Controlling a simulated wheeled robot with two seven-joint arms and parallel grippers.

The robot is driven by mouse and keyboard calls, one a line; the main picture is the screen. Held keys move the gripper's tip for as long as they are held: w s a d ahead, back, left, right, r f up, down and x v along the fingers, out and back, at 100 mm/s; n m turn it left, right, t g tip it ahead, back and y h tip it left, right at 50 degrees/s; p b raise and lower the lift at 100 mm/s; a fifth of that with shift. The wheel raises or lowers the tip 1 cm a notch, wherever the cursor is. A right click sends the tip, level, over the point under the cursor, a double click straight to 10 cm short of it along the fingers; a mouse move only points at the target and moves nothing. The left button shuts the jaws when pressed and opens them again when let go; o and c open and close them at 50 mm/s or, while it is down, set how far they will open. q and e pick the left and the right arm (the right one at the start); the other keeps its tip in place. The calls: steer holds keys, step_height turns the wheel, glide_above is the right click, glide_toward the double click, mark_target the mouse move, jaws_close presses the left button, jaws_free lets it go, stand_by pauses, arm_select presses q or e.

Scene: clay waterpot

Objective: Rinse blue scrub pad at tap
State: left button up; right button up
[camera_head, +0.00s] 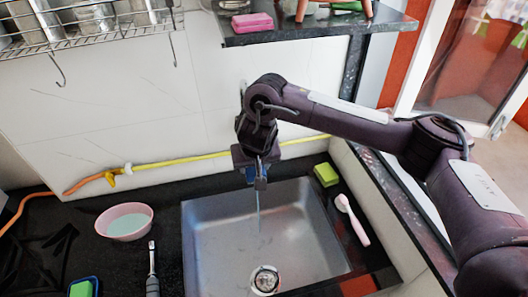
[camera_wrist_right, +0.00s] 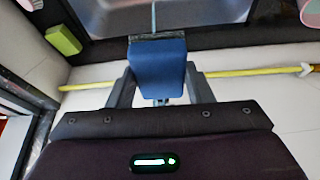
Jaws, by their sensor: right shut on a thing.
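My right gripper (camera_head: 256,182) hangs over the back of the metal sink (camera_head: 215,245) and is shut on the blue scrub pad (camera_wrist_right: 157,68). In the right wrist view the pad sits between the two fingers. In the head view only a little blue of the pad shows at the gripper. A thin stream of water (camera_head: 258,212) falls below the gripper into the sink; it also shows just beyond the pad in the right wrist view (camera_wrist_right: 153,14). The tap itself is hidden or not clear behind my gripper. My left gripper is not in view.
A yellow-green sponge (camera_head: 326,174) and a pink brush (camera_head: 350,218) lie right of the sink. A pink bowl (camera_head: 125,232) and a dark-handled tool (camera_head: 152,275) are on the left. A yellow hose (camera_head: 190,160) runs along the wall. A dark shelf (camera_head: 300,32) is above.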

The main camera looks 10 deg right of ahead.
mark_target(251, 180)
steer(key=shift+s+a+r+p, duration=0.1)
steer(key=shift+s+a+p, duration=0.3)
steer(key=shift+s+p, duration=0.35)
steer(key=shift+s+a+r+p, duration=0.1)
steer(key=shift+s+a+p, duration=0.25)
steer(key=shift+s+p, duration=0.4)
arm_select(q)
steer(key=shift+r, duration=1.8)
arm_select(e)
steer(key=shift+s+a+f, duration=0.15)
steer(key=shift+s+f, duration=0.05)
steer(key=shift+s, duration=0.2)
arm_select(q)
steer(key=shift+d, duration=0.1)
